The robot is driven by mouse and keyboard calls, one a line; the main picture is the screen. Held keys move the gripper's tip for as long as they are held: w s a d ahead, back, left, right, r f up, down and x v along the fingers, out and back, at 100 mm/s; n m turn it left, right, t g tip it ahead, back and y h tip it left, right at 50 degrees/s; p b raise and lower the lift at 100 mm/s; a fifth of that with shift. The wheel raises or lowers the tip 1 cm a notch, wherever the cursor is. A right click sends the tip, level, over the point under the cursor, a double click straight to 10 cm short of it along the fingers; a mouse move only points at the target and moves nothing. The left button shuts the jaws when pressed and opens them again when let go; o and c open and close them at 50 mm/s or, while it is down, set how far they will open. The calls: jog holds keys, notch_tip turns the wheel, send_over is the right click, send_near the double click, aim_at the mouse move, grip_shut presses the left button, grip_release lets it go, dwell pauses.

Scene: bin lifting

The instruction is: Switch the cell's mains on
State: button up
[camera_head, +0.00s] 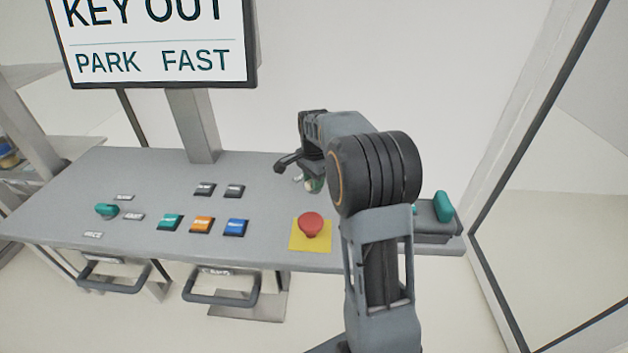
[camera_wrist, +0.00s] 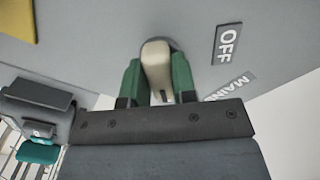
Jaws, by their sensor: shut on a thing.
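A cream mains switch handle (camera_wrist: 156,66) rises from a dark round base on the grey console in the wrist view. A label reading OFF (camera_wrist: 228,44) is to its right, and a partly hidden label starting MAIN (camera_wrist: 230,87) is below that. My gripper (camera_wrist: 158,80) is shut on the handle, one green pad on each side. In the head view my gripper (camera_head: 313,184) is at the console's right half, behind the red button. My arm hides most of the switch there. I cannot tell the exact switch position.
A red mushroom button (camera_head: 311,224) on a yellow plate stands close in front of my gripper. Coloured buttons (camera_head: 202,225) and a green knob (camera_head: 107,211) are further left on the console (camera_head: 150,170). A screen (camera_head: 155,45) reads KEY OUT, PARK FAST.

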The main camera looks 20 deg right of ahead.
jog(key=o, duration=0.9)
notch_tip(320, 180, up, 14)
jog(key=shift+f, duration=0.1)
dwell(0.6)
jog(key=s+a+f+n+t, duration=0.1)
jog(key=s+a+f+n, duration=0.1)
jog(key=s+n, duration=0.3)
jog(key=s+a+f+n+t, duration=0.1)
jog(key=s+a+f+n, duration=0.2)
jog(key=s, duration=0.6)
jog(key=s+a+f+n+t, duration=0.2)
jog(key=s+a+f+n, duration=0.1)
jog(key=s+a+n, duration=0.2)
jog(key=shift+s+a+f+n, duration=0.1)
jog(key=shift+s+a+n, duration=0.05)
jog(key=shift+s+n, duration=0.4)
jog(key=shift+s+a+f+n, duration=0.1)
jog(key=shift+s+n, duration=0.25)
jog(key=shift+s, duration=0.35)
jog(key=shift+s+f, duration=0.2)
jog(key=shift+c, duration=0.3)
